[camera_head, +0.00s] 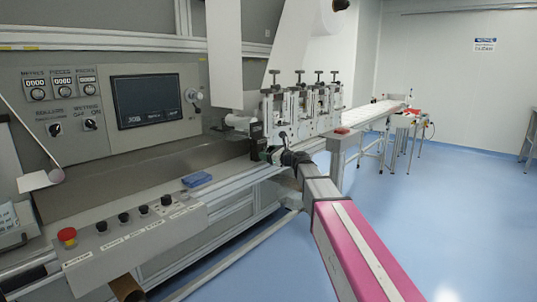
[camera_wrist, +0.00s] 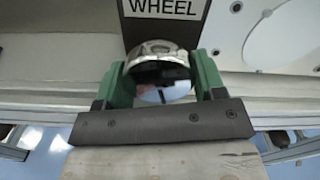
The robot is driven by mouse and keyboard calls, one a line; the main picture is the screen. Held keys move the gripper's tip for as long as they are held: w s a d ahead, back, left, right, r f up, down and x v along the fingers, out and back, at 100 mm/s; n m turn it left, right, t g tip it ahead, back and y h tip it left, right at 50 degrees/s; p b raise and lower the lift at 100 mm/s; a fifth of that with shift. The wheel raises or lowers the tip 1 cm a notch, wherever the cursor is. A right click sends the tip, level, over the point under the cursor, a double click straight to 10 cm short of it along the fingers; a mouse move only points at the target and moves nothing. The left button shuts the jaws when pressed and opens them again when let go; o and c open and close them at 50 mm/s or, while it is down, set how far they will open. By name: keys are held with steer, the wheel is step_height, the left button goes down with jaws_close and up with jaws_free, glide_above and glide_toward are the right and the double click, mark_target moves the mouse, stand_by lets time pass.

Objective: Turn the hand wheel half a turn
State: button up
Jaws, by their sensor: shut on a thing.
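The hand wheel (camera_wrist: 158,48) is a round, shiny metal piece in the middle of the wrist view, just below a black plate (camera_wrist: 165,10) lettered "WHEEL". My gripper (camera_wrist: 162,72) has its green fingers on the left and right sides of the wheel and is shut on it. In the head view my gripper (camera_head: 274,155) is at the front of the machine, below the row of clamp units. The wheel cannot be made out there behind my gripper and arm. Its turn angle cannot be told.
The clamp units (camera_head: 300,108) stand just above my gripper. A grey post (camera_head: 338,160) stands close to the right of my arm. A control box (camera_head: 130,240) with a red button and a blue object (camera_head: 197,179) are to the left. Open blue floor (camera_head: 450,220) lies right.

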steer(key=shift+m, duration=1.2)
steer(key=shift+s+f, duration=0.1)
steer(key=o, duration=0.9)
steer(key=v, duration=1)
steer(key=shift+s+d, duration=0.25)
steer(key=shift+d, duration=0.05)
